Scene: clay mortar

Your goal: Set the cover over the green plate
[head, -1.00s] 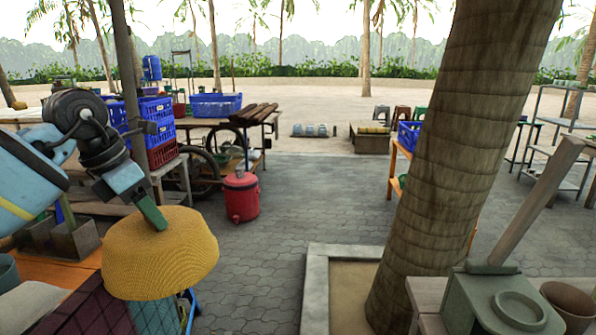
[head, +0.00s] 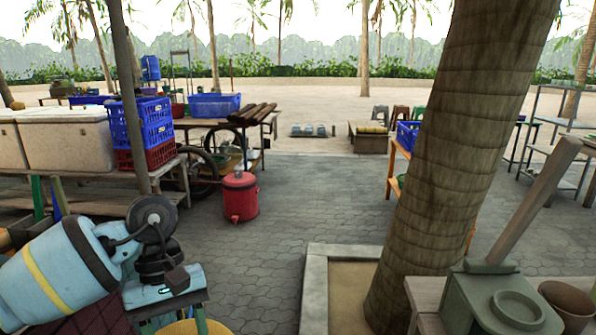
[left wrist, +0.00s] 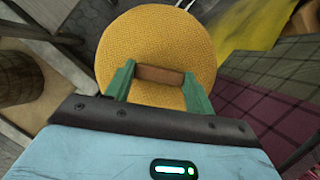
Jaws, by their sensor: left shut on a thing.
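The cover is a yellow woven dome with a brown handle. In the left wrist view the cover (left wrist: 155,40) fills the upper middle. My left gripper (left wrist: 158,76) has its green fingers on either side of the brown handle and is shut on it. In the head view my left gripper (head: 185,325) is low at the bottom edge, with only the top of the cover (head: 178,328) showing. I cannot make out the green plate for sure in either view; what lies under the cover is hidden. My right gripper is not in view.
A dark plaid cloth (left wrist: 255,97) and a yellow surface (left wrist: 265,22) lie right of the cover in the wrist view. In the head view a palm trunk (head: 425,190) stands at right, by a greenish box (head: 470,300). A red cooler (head: 240,198) stands on open paving.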

